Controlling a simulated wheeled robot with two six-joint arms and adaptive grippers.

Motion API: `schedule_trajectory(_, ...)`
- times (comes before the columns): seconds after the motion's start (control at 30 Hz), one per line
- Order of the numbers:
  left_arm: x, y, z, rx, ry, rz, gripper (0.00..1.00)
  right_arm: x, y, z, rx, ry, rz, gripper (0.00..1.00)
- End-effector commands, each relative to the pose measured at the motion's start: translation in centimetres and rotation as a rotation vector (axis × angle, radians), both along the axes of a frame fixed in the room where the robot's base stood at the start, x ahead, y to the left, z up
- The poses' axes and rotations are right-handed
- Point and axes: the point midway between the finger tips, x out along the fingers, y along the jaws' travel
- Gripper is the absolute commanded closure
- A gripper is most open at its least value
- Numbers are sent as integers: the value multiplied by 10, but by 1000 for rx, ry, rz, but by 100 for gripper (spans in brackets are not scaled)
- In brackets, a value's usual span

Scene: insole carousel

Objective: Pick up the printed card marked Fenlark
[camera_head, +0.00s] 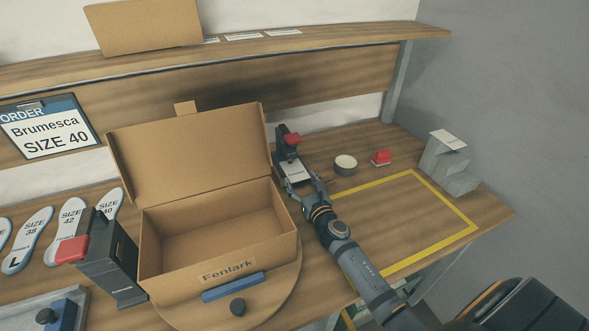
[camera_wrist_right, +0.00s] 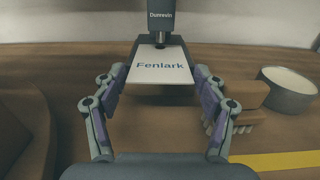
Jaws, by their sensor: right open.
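The white printed card marked Fenlark (camera_wrist_right: 160,66) lies face up in the middle of the right wrist view. Its far edge is at a dark stand (camera_wrist_right: 160,22) marked Dunrevin. In the head view the card (camera_head: 297,172) sits low at the front of this dark, red-topped stand (camera_head: 286,143), right of the open box. My right gripper (camera_head: 305,189) is just in front of the card. Its fingers (camera_wrist_right: 160,104) are spread apart, one to each side of the card's near edge, with nothing between them. My left gripper is not in view.
An open cardboard box (camera_head: 222,228) marked Fenlark stands close left of my right gripper. A round tin (camera_head: 345,165), a red item (camera_head: 381,158) and a grey stepped block (camera_head: 447,165) are to the right. The yellow-taped area (camera_head: 440,238) is bare.

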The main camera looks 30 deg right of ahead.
Motion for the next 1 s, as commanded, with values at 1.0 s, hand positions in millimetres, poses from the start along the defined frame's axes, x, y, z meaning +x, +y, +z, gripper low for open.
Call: schedule_trajectory(1.0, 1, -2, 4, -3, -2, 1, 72, 13, -8, 4, -1, 1, 1, 48)
